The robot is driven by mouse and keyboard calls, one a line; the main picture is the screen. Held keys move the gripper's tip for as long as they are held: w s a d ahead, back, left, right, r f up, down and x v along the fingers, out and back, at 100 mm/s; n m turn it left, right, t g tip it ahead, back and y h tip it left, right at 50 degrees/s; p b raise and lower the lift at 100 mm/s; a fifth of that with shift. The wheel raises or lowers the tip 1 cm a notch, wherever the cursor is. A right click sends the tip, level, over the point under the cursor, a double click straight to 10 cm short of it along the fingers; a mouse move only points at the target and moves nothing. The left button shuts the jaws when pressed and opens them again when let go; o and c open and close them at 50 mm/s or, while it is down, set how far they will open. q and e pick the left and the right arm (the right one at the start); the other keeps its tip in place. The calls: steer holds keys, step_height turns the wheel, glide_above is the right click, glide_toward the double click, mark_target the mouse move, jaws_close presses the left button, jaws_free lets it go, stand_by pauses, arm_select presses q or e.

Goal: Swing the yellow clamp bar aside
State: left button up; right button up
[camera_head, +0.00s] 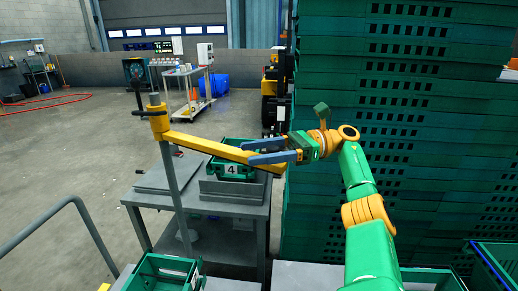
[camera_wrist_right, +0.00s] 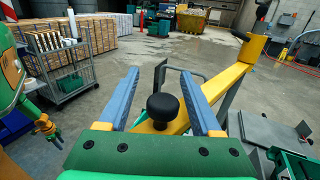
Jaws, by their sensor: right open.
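The yellow clamp bar (camera_head: 208,146) runs from a grey upright post (camera_head: 172,185) across the work table to its lower right end. It also shows in the right wrist view (camera_wrist_right: 226,82), with a black round knob (camera_wrist_right: 162,106) near its close end. My right gripper (camera_head: 247,153) is open, its blue fingers level over the bar's free end. In the right wrist view the two fingers (camera_wrist_right: 160,71) stand on either side of the knob, with gaps and no visible grip. The knob is hidden in the head view.
A green crate marked 4 (camera_head: 232,172) sits on the grey table (camera_head: 150,199), under the bar. Tall stacks of green crates (camera_head: 400,130) stand close on the right. A railing (camera_head: 50,232) is at the left. A trolley (camera_head: 190,92) stands on open floor behind.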

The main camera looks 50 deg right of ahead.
steer(key=s+a+r+b, duration=0.5)
steer(key=s+a+r, duration=0.4)
steer(key=r, duration=0.4)
steer(key=shift+s+a, duration=0.4)
steer(key=shift+a, duration=0.25)
